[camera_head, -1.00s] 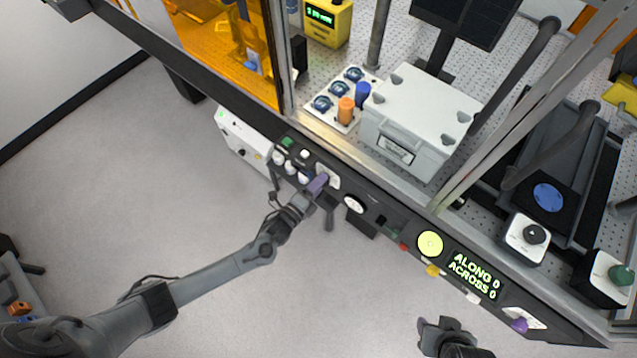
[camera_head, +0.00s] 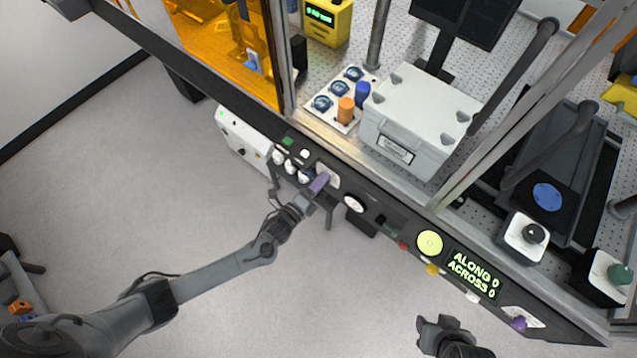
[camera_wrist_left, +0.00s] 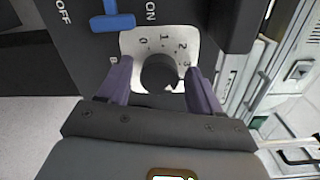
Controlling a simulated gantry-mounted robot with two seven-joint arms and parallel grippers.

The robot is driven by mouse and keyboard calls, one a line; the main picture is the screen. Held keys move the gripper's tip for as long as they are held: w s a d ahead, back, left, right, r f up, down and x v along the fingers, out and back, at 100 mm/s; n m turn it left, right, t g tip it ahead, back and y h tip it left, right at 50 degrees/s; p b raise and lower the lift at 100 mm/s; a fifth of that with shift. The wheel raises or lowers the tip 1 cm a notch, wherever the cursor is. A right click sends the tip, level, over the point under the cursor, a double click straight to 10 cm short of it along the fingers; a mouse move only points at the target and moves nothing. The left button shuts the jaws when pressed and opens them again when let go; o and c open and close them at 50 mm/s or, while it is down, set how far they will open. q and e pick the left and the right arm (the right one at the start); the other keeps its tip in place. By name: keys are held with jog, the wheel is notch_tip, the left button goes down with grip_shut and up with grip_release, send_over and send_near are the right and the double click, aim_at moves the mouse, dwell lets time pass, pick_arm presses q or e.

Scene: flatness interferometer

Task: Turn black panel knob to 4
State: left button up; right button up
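The black panel knob (camera_wrist_left: 160,73) sits on a white dial plate (camera_wrist_left: 133,42) in the left wrist view. The numbers 0, 1, 2 and 3 run clockwise around its upper side; a 4 cannot be made out. A small pale mark shows at the knob's lower edge. My left gripper (camera_wrist_left: 160,76) has one purple finger on each side of the knob, with narrow gaps to it, so it looks open around it. In the head view, my left gripper (camera_head: 319,183) is at the panel and covers the knob. My right gripper (camera_head: 436,325) is away from the panel, at the bottom edge.
A blue switch (camera_wrist_left: 112,22) between OFF and ON is beside the dial. White knobs (camera_head: 291,167) stand left of my left gripper on the panel. A yellow-green disc (camera_head: 429,243) and a display (camera_head: 474,274) are farther right.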

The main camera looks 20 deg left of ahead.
pick_arm(q)
jog(key=shift+o, duration=0.2)
jog(key=shift+s, duration=0.1)
jog(key=v, duration=1)
jog(key=shift+s+p, duration=0.3)
jog(key=shift+p, duration=0.05)
jog(key=shift+a+r, duration=0.1)
